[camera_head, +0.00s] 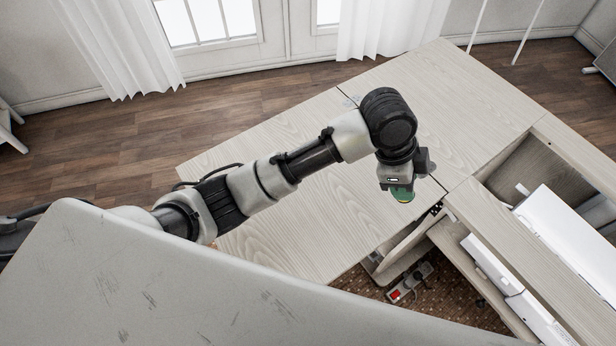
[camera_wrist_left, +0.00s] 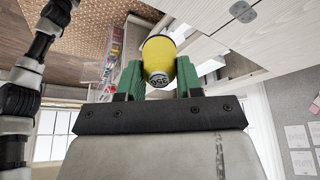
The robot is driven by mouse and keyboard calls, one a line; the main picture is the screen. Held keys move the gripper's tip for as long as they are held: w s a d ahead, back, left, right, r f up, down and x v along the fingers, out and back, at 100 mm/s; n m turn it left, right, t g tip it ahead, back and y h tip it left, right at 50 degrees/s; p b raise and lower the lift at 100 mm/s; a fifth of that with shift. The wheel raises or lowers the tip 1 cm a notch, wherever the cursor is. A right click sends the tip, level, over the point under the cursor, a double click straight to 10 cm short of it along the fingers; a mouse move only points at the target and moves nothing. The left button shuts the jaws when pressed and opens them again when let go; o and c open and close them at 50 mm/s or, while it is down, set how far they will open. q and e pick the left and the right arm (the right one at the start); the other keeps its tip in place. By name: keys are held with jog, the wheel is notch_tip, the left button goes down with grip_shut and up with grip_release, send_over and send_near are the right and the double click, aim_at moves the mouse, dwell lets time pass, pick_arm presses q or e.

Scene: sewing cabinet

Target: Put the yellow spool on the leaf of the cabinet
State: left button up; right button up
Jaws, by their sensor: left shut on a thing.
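The yellow spool (camera_wrist_left: 159,57) is between the green fingers of my left gripper (camera_wrist_left: 158,74), which is shut on it. Its dark-marked end faces the wrist camera. In the head view, my left gripper (camera_head: 402,192) hides most of the spool. There it appears over the leaf's right part, near its front edge; the height above the wood is hard to tell. The leaf of the cabinet (camera_head: 290,225) is a pale wood panel reaching to the left, with a bare surface. My right gripper is not in view.
The cabinet's main top (camera_head: 460,95) adjoins the leaf at a seam. To the right is an open well with a white machine (camera_head: 565,235). Below are open drawers or doors and a power strip (camera_head: 408,283) on the rug. The left part of the leaf is clear.

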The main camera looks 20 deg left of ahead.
pick_arm(q)
jog(key=a+f+m+y, duration=0.1)
jog(key=a+f+m, duration=0.1)
jog(key=a, duration=0.4)
jog(key=a+f+m+y+p, duration=0.1)
jog(key=a+f+m+y, duration=0.1)
jog(key=a, duration=0.5)
jog(key=w+a+f+m+y+p, duration=0.1)
jog(key=a+f+m+y, duration=0.1)
jog(key=a, duration=0.5)
jog(key=shift+w+a+m, duration=0.1)
jog(key=shift+a+m, duration=0.1)
jog(key=shift+m, duration=0.4)
jog(key=shift+a+f, duration=0.35)
jog(key=shift+a, duration=0.05)
jog(key=shift+f, duration=2)
jog(key=o, duration=0.9)
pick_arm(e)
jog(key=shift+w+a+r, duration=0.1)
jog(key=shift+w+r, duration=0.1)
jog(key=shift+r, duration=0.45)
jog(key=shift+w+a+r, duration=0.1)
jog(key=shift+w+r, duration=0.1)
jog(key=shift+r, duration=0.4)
pick_arm(q)
jog(key=shift+r, duration=0.1)
notch_tip(320, 180, up, 12)
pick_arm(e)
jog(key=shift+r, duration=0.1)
